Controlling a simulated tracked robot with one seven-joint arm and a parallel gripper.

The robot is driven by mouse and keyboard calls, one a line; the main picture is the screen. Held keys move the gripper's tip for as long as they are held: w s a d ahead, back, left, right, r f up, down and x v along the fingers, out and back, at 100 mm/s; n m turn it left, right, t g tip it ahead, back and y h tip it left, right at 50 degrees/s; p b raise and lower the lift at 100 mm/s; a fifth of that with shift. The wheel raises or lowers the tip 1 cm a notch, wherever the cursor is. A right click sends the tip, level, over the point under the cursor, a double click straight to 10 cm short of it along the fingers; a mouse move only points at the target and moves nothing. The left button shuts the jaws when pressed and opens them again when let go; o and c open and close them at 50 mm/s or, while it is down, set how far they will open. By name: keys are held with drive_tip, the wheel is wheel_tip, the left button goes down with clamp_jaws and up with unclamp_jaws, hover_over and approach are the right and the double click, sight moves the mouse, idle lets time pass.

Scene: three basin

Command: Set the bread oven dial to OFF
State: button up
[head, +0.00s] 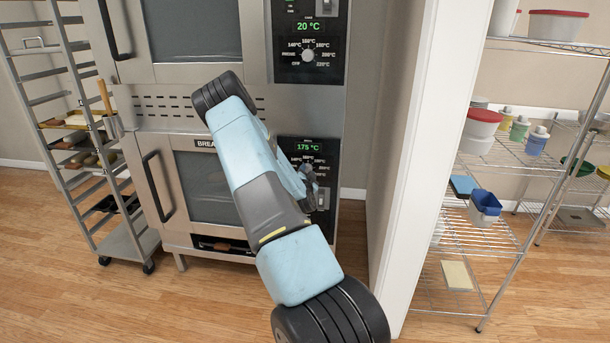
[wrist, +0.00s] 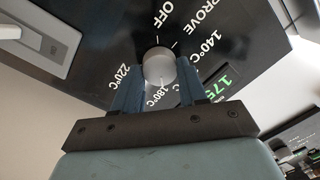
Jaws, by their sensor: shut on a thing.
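The bread oven (head: 185,143) is the lower oven in the head view, and its panel display (head: 307,148) reads 175 °C. Its round pale dial (wrist: 159,65) shows in the wrist view between the two dark blue fingers of my gripper (wrist: 157,82), which is shut on it. The OFF label (wrist: 164,17) is above the dial in that view; 220°C is at left, 180°C below, PROVE and 140°C at right. I cannot tell where the dial's pointer is. In the head view my gripper (head: 308,187) and arm hide most of the dial.
The upper oven's panel reads 20 °C, and its dial (head: 308,55) is uncovered. A wall edge (head: 415,150) stands close right of the ovens, with a wire shelf (head: 505,150) beyond it. A tray rack (head: 70,130) stands at left. A grey switch (wrist: 45,45) is beside the dial.

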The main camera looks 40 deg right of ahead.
drive_tip(key=shift+w+d+n, duration=0.15)
drive_tip(key=shift+n, duration=0.15)
drive_tip(key=n, duration=0.4)
drive_tip(key=shift+d+r, duration=0.15)
drive_tip(key=n, duration=0.6)
drive_tip(key=shift+w+g, duration=0.1)
drive_tip(key=shift+g, duration=0.3)
drive_tip(key=shift+w+a+f+n+g+h, duration=0.1)
drive_tip(key=shift+a+f+n+g+h, duration=0.1)
drive_tip(key=shift+n, duration=3.7)
drive_tip(key=shift+w+a+f+n+g+h, duration=0.1)
drive_tip(key=shift+n+g+h, duration=0.1)
drive_tip(key=shift+n, duration=3.7)
drive_tip(key=shift+w+a+f+n+g+h, duration=0.1)
drive_tip(key=shift+a+f+n+h, duration=0.1)
drive_tip(key=shift+n, duration=3.7)
drive_tip(key=shift+s+d, duration=0.1)
